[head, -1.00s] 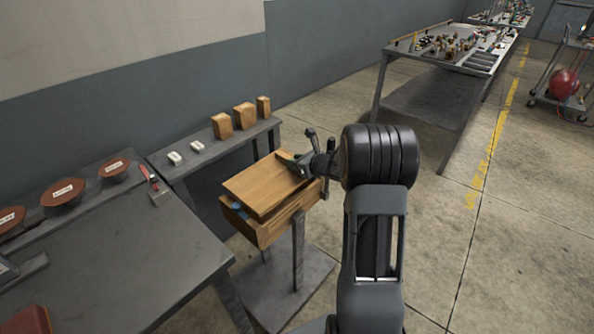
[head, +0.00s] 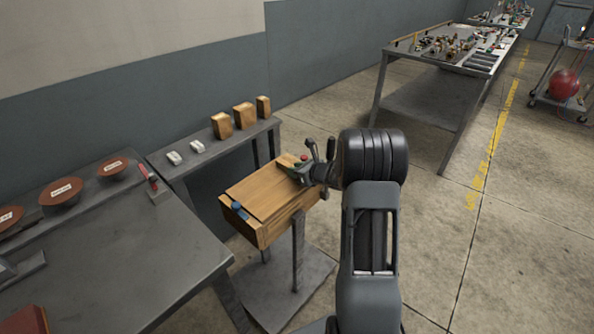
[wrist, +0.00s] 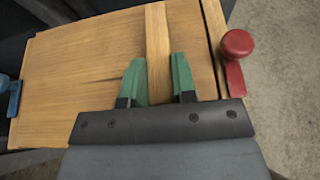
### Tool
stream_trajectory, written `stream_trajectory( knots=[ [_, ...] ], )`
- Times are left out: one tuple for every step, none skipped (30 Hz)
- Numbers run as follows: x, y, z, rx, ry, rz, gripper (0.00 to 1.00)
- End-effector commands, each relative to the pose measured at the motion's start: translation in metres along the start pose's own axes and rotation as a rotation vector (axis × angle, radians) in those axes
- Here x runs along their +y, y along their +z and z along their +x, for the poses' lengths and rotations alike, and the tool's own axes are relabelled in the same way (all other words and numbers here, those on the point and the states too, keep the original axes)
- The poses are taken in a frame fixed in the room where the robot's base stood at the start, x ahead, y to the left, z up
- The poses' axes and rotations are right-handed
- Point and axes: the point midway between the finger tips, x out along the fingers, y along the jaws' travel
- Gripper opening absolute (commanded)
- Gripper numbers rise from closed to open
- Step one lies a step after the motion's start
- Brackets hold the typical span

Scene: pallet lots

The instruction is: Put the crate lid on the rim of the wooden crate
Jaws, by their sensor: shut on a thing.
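The crate lid (head: 264,190) is a flat wooden board lying over the top of the wooden crate (head: 264,234). In the wrist view the lid (wrist: 85,60) fills most of the picture, with a raised wooden strip (wrist: 156,30) across it. My gripper (wrist: 158,66) has its green fingers on both sides of this strip and is shut on it. In the head view my gripper (head: 301,170) is at the lid's right end. The lid looks level; a narrow dark gap shows beside its right edge in the wrist view. Whether it touches the rim all round is hidden.
A red-knobbed part (wrist: 236,50) stands at one crate end and a blue part (head: 238,207) at the other. The crate stands on a grey stand (head: 298,255). A dark table (head: 130,260) and a shelf with wooden blocks (head: 245,116) are close by. Open floor lies right.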

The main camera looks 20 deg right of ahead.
Motion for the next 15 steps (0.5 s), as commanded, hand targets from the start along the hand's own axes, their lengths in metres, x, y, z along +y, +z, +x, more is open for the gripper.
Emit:
stream_trajectory(
  knots=[
    [-0.0001,-0.0015,0.0009,-0.002,0.0,0.0,0.0],
    [-0.0001,-0.0019,0.0011,-0.002,0.0,-0.001,0.0],
    [-0.0001,-0.0026,0.0013,-0.002,0.0,-0.001,0.0],
    [-0.0001,-0.003,0.0015,-0.002,0.0,-0.001,0.0],
    [-0.0001,-0.0035,0.0017,-0.002,0.0,-0.001,0.0],
    [-0.0001,-0.0041,0.002,-0.002,0.0,-0.001,0.0],
    [-0.0001,-0.0046,0.0022,-0.002,0.0,-0.001,0.0],
    [-0.0001,-0.0051,0.0024,-0.002,0.0,-0.001,0.0],
    [-0.0001,-0.0057,0.0026,-0.002,0.0,-0.001,0.0],
    [0.0,-0.0062,0.0029,-0.002,0.0,-0.001,0.0],
    [0.0,-0.0067,0.0031,-0.002,0.0,-0.001,0.0],
    [0.0,-0.0074,0.0033,-0.002,0.0,-0.001,0.0],
    [0.0002,-0.0068,0.0028,0.0,0.0,-0.001,0.28],
    [0.0002,-0.0066,0.0027,0.0,0.0,-0.001,0.31],
    [0.0002,-0.0065,0.0027,0.0,0.0,-0.001,0.35]
  ],
)
